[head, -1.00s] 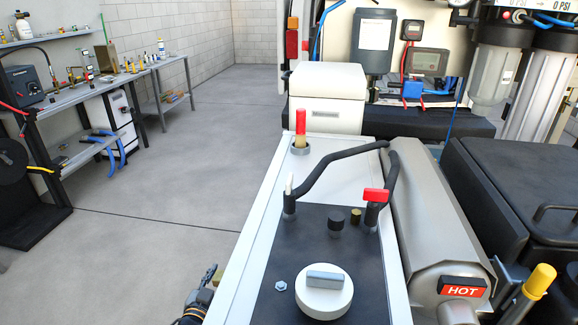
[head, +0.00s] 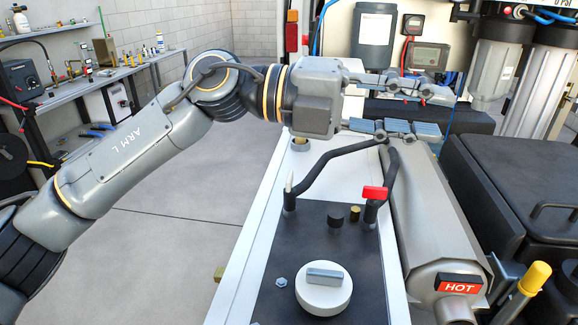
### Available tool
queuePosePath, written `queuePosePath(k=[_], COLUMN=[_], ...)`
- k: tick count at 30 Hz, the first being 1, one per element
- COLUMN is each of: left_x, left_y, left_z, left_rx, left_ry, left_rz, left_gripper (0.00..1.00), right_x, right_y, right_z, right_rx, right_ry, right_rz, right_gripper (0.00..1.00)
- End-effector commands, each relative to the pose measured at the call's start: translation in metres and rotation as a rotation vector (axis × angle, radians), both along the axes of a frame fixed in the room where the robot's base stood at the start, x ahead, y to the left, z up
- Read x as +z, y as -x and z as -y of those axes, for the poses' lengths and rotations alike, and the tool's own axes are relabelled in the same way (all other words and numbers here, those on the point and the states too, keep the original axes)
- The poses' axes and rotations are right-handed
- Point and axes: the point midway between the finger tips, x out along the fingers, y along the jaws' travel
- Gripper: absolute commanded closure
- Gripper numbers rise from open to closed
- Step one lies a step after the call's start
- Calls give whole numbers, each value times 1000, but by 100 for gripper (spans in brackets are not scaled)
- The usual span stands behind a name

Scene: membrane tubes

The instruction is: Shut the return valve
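My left gripper (head: 444,113) reaches across from the left above the white cabinet, fingers pointing right. Its two fingers are apart with nothing seen between them. No label shows which of these is the return valve. My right gripper is not in view.
The dark panel (head: 330,239) carries a white round cap (head: 323,289), small fittings and black hoses. A silver cylinder (head: 430,215) marked HOT lies to the right, beside a black case (head: 520,190). A workbench (head: 90,90) stands left; the floor between is clear.

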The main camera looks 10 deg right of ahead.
Motion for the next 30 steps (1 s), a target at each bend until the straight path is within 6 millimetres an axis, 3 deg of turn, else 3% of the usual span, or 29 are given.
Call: queuePosePath(k=[3,8,15,18,23,30], left_x=[-15,-30,-9,6,19,-4], left_y=[14,6,-27,-34,-38,-48], left_z=[-3,-31,-97,-119,-137,-136], left_rx=[-24,29,254,342,417,424], left_ry=[-245,-598,-1048,-1160,-1248,-1260], left_rz=[209,450,694,740,770,772], left_gripper=[71,71,71,71,71,71], right_x=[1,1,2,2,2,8], right_y=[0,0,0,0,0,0], right_z=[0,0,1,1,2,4], right_rx=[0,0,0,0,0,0], right_ry=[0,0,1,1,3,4], right_rz=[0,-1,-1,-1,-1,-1], right_gripper=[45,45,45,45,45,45])
